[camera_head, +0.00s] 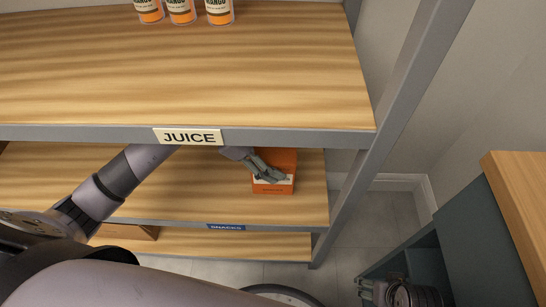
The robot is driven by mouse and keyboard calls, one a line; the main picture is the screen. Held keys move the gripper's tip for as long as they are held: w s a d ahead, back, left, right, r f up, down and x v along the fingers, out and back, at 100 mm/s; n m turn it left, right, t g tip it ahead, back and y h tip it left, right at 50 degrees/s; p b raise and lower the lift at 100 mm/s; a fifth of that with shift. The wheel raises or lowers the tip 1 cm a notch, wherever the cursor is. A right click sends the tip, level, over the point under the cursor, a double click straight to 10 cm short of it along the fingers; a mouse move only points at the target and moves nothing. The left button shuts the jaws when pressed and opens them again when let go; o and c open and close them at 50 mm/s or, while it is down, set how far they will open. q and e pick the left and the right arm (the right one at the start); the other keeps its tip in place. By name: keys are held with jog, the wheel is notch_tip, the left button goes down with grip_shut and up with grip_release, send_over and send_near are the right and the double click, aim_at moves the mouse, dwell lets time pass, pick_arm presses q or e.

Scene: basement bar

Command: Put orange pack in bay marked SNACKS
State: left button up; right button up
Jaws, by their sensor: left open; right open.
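The orange pack (273,190) stands on the middle shelf board (305,205), near its right end, above a front edge with a blue label (226,226) that appears to read SNACKS. My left arm reaches under the upper shelf from the left. My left gripper (268,172) is open, and its fingers overlap the upper part of the pack. I cannot tell whether they touch it. The upper shelf's edge hides part of the arm and perhaps the top of the pack. My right gripper (372,290) is low at the right, far from the pack, and open.
The upper shelf (200,80) bears a JUICE label (189,137) and several orange-and-white cans or bottles at the back. A brown box (130,231) sits low at the left. A grey upright (400,90) bounds the right side. A dark cabinet (490,235) stands at the right.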

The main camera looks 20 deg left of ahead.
aim_at(266, 154)
pick_arm(q)
jog(key=shift+r, duration=0.15)
jog(key=v, duration=0.3)
jog(key=shift+a+p, duration=0.15)
jog(key=shift+p, duration=0.15)
jog(key=shift+s+a+f, duration=0.1)
jog(key=shift+s+a, duration=0.1)
jog(key=shift+a, duration=0.3)
jog(key=shift+s+a+f, duration=0.1)
jog(key=shift+s+a, duration=0.05)
jog(key=shift+a, duration=0.35)
jog(key=s+a, duration=0.2)
jog(key=a, duration=0.7)
jog(key=shift+s+b, duration=0.35)
jog(key=shift+b, duration=0.05)
pick_arm(e)
jog(key=shift+s+d+r, duration=0.1)
jog(key=shift+s+r, duration=0.05)
jog(key=shift+r, duration=0.05)
pick_arm(q)
jog(key=shift+a+r, duration=0.1)
jog(key=shift+r, duration=0.05)
